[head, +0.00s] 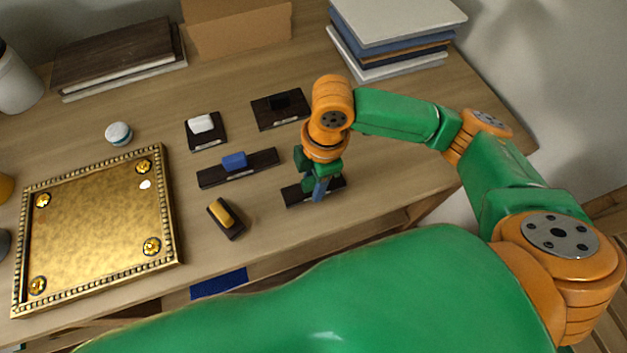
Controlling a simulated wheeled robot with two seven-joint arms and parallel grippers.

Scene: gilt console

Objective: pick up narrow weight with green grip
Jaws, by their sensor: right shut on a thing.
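My right gripper (318,182) points down at a long, narrow dark weight (294,195) on the table, right of the other weights. It is shut on this weight's grip, which is mostly hidden by the fingers. A bluish piece shows between the green fingers; I cannot tell whether it is the grip or part of a finger. The weight seems to lie flat on the table or very close to it. No green grip shows clearly on any weight. My left gripper is not in view.
Other dark weights have a blue grip (234,161), a white grip (201,123), a black grip (279,102) and a yellow grip (222,213). A gilt tray (105,232) lies at left. A white-topped jar (118,133), books (395,35) and a cardboard box (238,30) stand behind.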

